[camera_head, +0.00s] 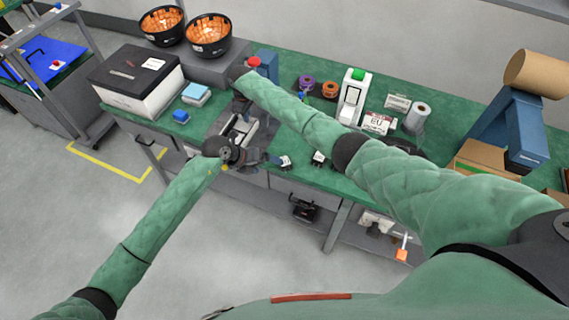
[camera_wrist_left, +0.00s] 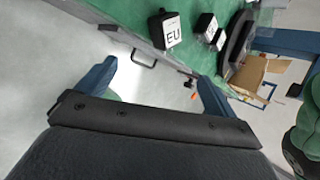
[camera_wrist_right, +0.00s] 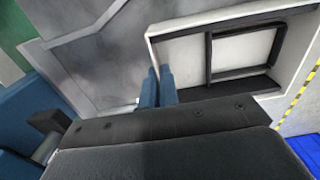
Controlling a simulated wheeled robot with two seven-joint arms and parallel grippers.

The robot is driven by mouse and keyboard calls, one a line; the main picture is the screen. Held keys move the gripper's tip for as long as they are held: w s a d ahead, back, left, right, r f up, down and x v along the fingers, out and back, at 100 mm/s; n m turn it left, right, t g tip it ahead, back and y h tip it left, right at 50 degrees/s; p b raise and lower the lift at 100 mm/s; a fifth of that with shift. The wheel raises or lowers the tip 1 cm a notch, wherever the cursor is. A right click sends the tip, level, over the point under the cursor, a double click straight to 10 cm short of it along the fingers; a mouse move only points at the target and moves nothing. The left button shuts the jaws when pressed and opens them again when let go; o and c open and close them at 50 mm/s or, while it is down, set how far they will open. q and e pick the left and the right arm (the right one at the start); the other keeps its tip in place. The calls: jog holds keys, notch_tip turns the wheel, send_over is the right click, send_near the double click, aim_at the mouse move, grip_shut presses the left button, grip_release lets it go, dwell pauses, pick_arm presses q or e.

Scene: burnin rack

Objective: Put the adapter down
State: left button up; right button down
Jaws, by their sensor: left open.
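A black adapter (camera_wrist_left: 168,30) with a white EU label stands at the bench edge in the left wrist view. It also shows in the head view (camera_head: 286,162). Further black adapters with white labels (camera_wrist_left: 206,24) stand beyond it.
A green bench (camera_head: 290,187) carries a white box with a black lid (camera_head: 138,80), two bowls of orange parts (camera_head: 208,35), a label printer (camera_head: 350,95) and a paper roll (camera_head: 418,114). My right arm crosses above the bench. Floor at the front left is clear.

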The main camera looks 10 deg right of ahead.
aim_at(287, 165)
pick_arm(q)
notch_tip(287, 165, up, 3)
jog(key=w+a+n, duration=0.1)
jog(key=w+n, duration=0.2)
jog(key=n, duration=0.7)
jog(key=shift+w+d+f+n+t, duration=0.1)
jog(key=shift+d+f+n, duration=1.3)
jog(key=shift+n, duration=0.75)
jog(key=shift+w+d+f+n+t, duration=0.1)
jog(key=shift+d+f+n, duration=1.3)
jog(key=shift+n, duration=0.7)
jog(key=shift+w+d+f+n+t, duration=0.1)
jog(key=shift+d+f+n, duration=1.3)
jog(key=shift+n, duration=0.75)
jog(key=c, duration=1.2)
jog(key=shift+r, duration=0.1)
